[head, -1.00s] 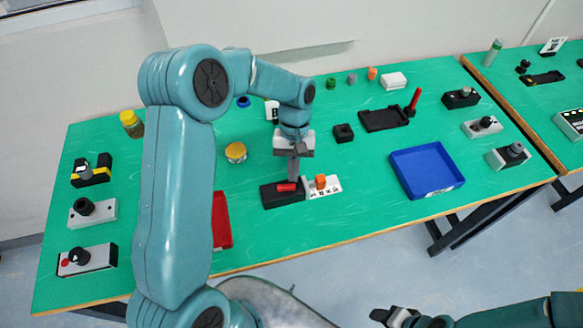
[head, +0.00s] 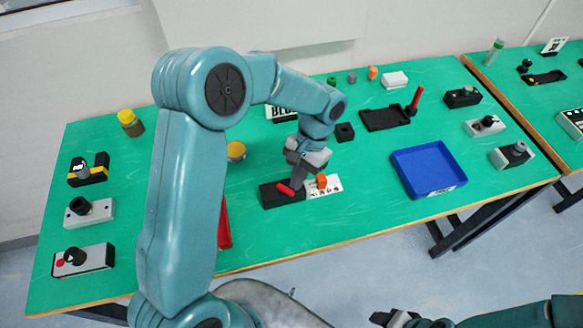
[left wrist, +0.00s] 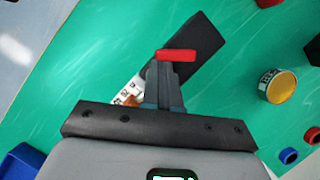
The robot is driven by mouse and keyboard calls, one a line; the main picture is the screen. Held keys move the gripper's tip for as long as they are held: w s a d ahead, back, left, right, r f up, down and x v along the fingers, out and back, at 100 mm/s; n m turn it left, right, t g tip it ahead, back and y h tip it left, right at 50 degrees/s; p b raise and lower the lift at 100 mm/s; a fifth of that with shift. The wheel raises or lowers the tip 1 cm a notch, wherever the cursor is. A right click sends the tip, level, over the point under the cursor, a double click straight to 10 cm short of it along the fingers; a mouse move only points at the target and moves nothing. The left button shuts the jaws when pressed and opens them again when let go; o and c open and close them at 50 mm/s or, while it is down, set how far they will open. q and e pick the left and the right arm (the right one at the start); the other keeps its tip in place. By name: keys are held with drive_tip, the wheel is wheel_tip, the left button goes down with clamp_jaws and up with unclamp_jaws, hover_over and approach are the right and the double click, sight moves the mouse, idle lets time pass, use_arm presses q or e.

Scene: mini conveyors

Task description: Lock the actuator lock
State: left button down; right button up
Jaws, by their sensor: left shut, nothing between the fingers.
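The actuator lock is a black base (head: 270,197) with a red bar (head: 285,189) on top. A white marked plate (head: 331,190) with an orange block (head: 321,181) adjoins its right side. My left gripper (head: 297,184) is shut and empty, tilted, with its tips right by the red bar. In the left wrist view the red bar (left wrist: 177,55) lies across the tips of the left gripper (left wrist: 172,70); I cannot tell whether they touch. The fingers hide part of the base (left wrist: 205,45). My right gripper (head: 395,318) is at the bottom edge, its jaws unclear.
A blue tray (head: 443,190) stands to the right and a red tray (head: 224,225) to the left, partly behind my left arm. A yellow-lidded jar (head: 236,151) and a black block (head: 344,132) stand behind the lock. The table in front of the lock is clear.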

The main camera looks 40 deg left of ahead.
use_arm(q)
drive_tip(key=m, duration=0.1)
drive_tip(key=s+m+y+b, duration=0.1)
drive_tip(key=m, duration=0.1)
drive_tip(key=shift+s+d+m, duration=0.1)
drive_tip(key=shift+d+m, duration=0.2)
drive_tip(key=shift+d, duration=0.05)
drive_tip(key=shift+s+d+m+t+y+b, duration=0.15)
drive_tip(key=shift+s+m+t+y, duration=0.15)
drive_tip(key=shift+m, duration=0.5)
drive_tip(key=shift+s+m+t+y+b, duration=0.2)
drive_tip(key=shift+s+m+y, duration=0.2)
drive_tip(key=shift+m, duration=0.8)
drive_tip(key=v, duration=1.6)
drive_tip(key=shift+r, duration=0.2)
drive_tip(key=shift+s+d, duration=0.15)
